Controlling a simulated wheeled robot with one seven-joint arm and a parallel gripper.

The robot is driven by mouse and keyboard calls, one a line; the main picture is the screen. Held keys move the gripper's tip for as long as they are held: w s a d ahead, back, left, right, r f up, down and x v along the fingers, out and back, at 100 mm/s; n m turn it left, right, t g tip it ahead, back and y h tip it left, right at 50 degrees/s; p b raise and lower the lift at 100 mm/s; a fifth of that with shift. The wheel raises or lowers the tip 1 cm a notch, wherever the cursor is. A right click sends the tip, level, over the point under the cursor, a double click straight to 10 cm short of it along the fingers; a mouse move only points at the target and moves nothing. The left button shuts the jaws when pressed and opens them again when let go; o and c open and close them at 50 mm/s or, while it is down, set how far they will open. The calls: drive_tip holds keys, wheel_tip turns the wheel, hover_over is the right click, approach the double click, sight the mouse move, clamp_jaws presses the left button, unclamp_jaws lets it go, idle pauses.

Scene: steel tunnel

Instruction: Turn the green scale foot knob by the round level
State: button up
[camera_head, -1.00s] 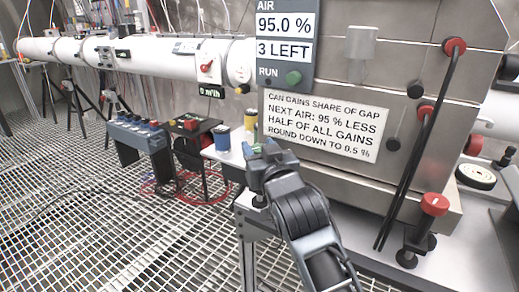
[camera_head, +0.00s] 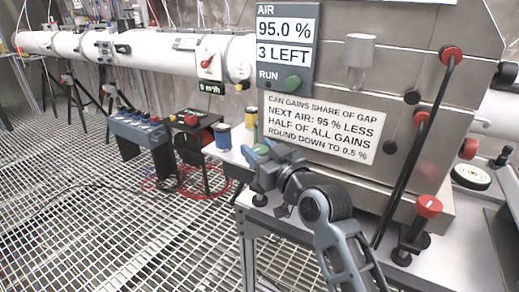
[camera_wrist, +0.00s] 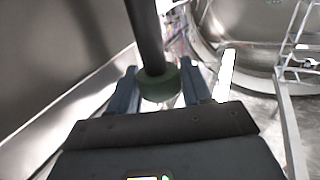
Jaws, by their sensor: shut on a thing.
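The green knob (camera_wrist: 160,86) sits between my fingers in the wrist view, with a dark round post running up from it. My gripper (camera_wrist: 158,90) has one blue-grey finger on each side of the knob and is shut on it. In the head view my gripper (camera_head: 262,153) is at the left end of the steel bench, low by the big steel housing, with a bit of green showing at its fingers. I cannot make out the round level for certain in either view.
A sign plate (camera_head: 320,127) and a display panel (camera_head: 286,45) reading 95.0 % and 3 LEFT are on the steel housing. A blue-and-yellow can (camera_head: 222,137) stands left of my gripper. Grating floor (camera_head: 90,220) is open at left.

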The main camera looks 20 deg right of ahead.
drive_tip(key=shift+f+n+g+y+b, duration=0.15)
drive_tip(key=shift+n+y+b, duration=0.3)
drive_tip(key=shift+y+b, duration=0.35)
drive_tip(key=shift+f+n+g+y+b, duration=0.15)
drive_tip(key=shift+n+y+b, duration=0.35)
drive_tip(key=shift+b, duration=0.5)
drive_tip(key=shift+r+b, duration=0.1)
drive_tip(key=shift+b, duration=0.25)
drive_tip(key=shift+r+n+g+y+b, duration=0.15)
drive_tip(key=shift+n+g+y+b, duration=0.15)
drive_tip(key=shift+n+y+b, duration=0.4)
drive_tip(key=o, duration=0.7)
drive_tip(key=shift+m, duration=0.25)
drive_tip(key=v, duration=0.8)
